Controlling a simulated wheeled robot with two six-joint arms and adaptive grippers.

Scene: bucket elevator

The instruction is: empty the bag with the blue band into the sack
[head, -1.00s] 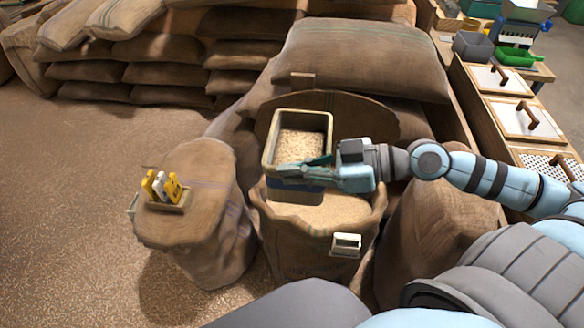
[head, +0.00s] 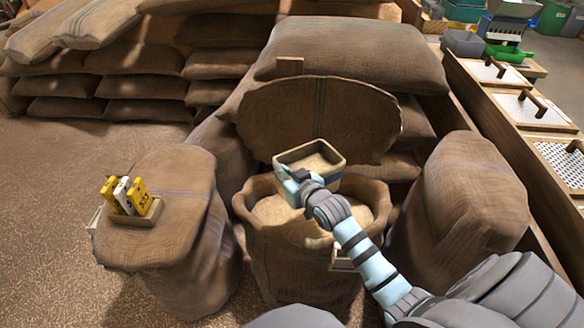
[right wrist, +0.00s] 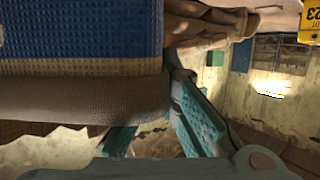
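The bag with the blue band (head: 334,181) is a beige, box-shaped open bag over the mouth of the burlap sack (head: 372,193). Its opening faces up and towards me, and pale grain shows inside. In the head view my right gripper (head: 292,184) is at the bag's near left corner and appears shut on it; the fingertips are partly hidden. In the right wrist view the bag's blue band (right wrist: 80,35) fills the upper left, close beside the teal fingers (right wrist: 160,125). Grain lies in the sack below the bag. My left gripper is not in view.
A closed sack (head: 165,195) at the left carries a small tray (head: 140,222) with yellow and white tags (head: 125,195). Another full sack (head: 470,195) stands close at the right. Stacked sacks fill the back. A wooden bench with lidded bins (head: 535,112) runs along the right.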

